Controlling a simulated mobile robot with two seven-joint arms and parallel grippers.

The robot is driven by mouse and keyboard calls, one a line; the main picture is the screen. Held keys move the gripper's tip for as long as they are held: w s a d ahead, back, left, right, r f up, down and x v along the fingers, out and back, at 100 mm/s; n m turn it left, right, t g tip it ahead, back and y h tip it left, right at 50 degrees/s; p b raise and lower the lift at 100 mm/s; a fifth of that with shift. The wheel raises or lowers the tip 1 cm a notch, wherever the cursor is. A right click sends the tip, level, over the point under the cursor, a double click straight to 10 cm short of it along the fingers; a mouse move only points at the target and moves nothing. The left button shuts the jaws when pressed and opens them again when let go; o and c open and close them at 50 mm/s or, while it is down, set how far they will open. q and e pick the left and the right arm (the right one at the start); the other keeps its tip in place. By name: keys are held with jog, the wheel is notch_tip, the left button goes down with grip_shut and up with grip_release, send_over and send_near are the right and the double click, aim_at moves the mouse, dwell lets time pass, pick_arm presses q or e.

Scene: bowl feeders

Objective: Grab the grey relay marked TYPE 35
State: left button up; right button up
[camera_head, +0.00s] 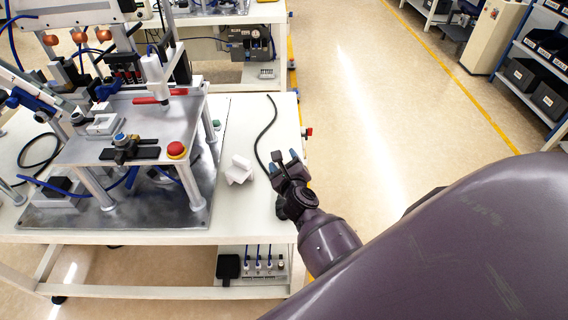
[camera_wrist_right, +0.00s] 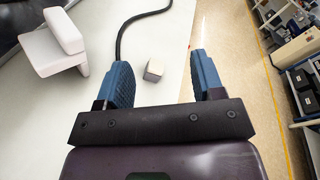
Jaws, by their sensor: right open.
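A small grey block (camera_wrist_right: 154,70), which looks like the relay, sits on the white table in the right wrist view. No marking on it can be read. It appears between the two blue fingers of my right gripper (camera_wrist_right: 161,62), nearer the left finger, with gaps on both sides. The gripper is open and holds nothing. In the head view my right gripper (camera_head: 283,163) is over the table's right edge, and I cannot make out the block there. My left gripper is not in view.
A white angled bracket (camera_head: 238,172) stands left of my right gripper. A black cable (camera_head: 266,134) runs across the table beyond it. The metal fixture (camera_head: 150,115) with a red button (camera_head: 176,149) fills the left side. Open floor (camera_head: 400,110) lies to the right.

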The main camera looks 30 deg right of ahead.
aim_at(284, 161)
jog(key=f+m+g, duration=0.1)
jog(key=m, duration=0.1)
jog(key=f+m+g, duration=0.1)
jog(key=f+m, duration=0.2)
jog(key=m, duration=0.1)
jog(key=shift+s+d+f+m+g, duration=0.35)
jog(key=shift+s+f+m+g, duration=0.05)
jog(key=x, duration=0.4)
jog(key=shift+w+f+b, duration=0.1)
jog(key=shift+f+b, duration=0.15)
jog(key=shift+b, duration=0.15)
jog(key=shift+w+d+f, duration=0.2)
jog(key=shift+w+d, duration=0.15)
jog(key=shift+w, duration=0.25)
jog(key=b+x, duration=0.1)
jog(key=x, duration=0.3)
jog(key=shift+w+d+f, duration=0.15)
jog(key=shift+w+d, duration=0.15)
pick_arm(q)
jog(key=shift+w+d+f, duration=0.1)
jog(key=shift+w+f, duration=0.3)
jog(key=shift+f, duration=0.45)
pick_arm(e)
jog(key=c, duration=1)
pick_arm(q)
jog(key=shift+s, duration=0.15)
